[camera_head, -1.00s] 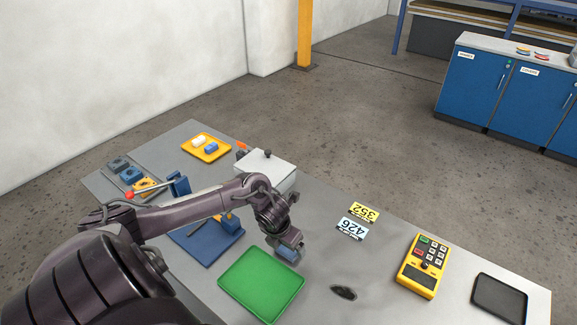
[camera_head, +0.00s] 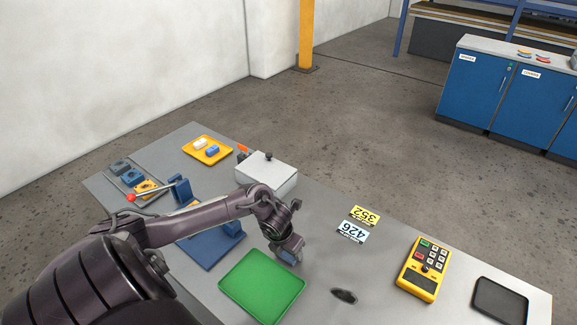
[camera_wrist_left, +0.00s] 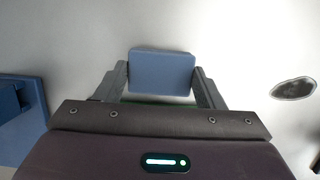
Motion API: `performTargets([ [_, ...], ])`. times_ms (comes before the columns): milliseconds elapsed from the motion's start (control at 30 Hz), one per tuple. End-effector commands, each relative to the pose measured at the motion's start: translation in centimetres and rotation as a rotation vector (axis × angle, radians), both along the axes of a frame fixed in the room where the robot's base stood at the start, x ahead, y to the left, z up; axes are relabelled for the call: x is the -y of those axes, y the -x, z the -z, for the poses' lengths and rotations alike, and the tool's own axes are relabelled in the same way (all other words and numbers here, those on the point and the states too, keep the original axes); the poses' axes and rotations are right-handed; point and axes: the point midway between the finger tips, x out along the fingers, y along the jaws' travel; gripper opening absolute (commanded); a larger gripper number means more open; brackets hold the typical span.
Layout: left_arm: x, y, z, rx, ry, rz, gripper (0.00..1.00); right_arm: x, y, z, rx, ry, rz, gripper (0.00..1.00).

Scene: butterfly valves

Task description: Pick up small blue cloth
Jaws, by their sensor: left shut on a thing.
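The small blue cloth (camera_wrist_left: 161,72) shows in the left wrist view as a flat pale-blue block. It sits between the two fingers of my left gripper (camera_wrist_left: 162,85), which touch its left and right sides. In the head view my left gripper (camera_head: 288,254) points down just beyond the far edge of the green tray (camera_head: 262,285). The cloth there (camera_head: 286,258) is small and partly hidden by the fingers. I cannot tell how far it is off the table. My right gripper is not in view.
A dark stain (camera_head: 343,296) lies right of the green tray. Number cards (camera_head: 358,224), a yellow control box (camera_head: 423,268) and a black tray (camera_head: 499,299) lie further right. A white box (camera_head: 266,175) and a yellow tray (camera_head: 207,151) stand at the back. A blue fixture (camera_head: 215,247) is at left.

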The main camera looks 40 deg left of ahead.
Motion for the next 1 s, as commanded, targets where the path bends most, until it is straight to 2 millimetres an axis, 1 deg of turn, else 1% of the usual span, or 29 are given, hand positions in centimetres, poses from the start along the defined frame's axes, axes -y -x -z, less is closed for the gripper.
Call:
performTargets([
  [167, 0.0, -0.1, -0.6, 0.001, 0.000, 0.000, 0.41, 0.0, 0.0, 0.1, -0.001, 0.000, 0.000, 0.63],
  [267, -0.1, -0.1, -1.5, 0.003, -0.001, 0.002, 0.41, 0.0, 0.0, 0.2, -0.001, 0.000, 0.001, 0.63],
  [367, -0.1, -0.1, -3.0, 0.004, -0.003, 0.003, 0.41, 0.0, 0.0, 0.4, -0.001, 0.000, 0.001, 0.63],
  [467, -0.1, -0.2, -5.4, 0.007, -0.003, 0.005, 0.41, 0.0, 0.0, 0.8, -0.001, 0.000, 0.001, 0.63],
  [667, -0.1, -0.2, -11.4, 0.010, -0.004, 0.003, 0.41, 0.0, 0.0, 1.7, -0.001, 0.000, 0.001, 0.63],
  [700, -0.1, -0.3, -12.7, 0.010, -0.005, 0.002, 0.41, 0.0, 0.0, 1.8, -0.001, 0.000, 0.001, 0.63],
  [767, -0.1, -0.2, -14.4, 0.008, -0.006, 0.003, 0.41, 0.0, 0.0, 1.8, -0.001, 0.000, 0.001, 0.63],
  [800, -0.1, -0.1, -15.7, 0.005, -0.007, 0.003, 0.41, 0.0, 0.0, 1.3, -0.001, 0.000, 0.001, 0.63],
  [900, -0.2, -0.1, -17.6, 0.004, -0.006, 0.000, 0.41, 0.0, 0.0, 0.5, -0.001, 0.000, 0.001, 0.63],
  [1000, 0.0, -0.1, -18.9, 0.004, -0.003, 0.001, 0.41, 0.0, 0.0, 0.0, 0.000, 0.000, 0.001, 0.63],
])
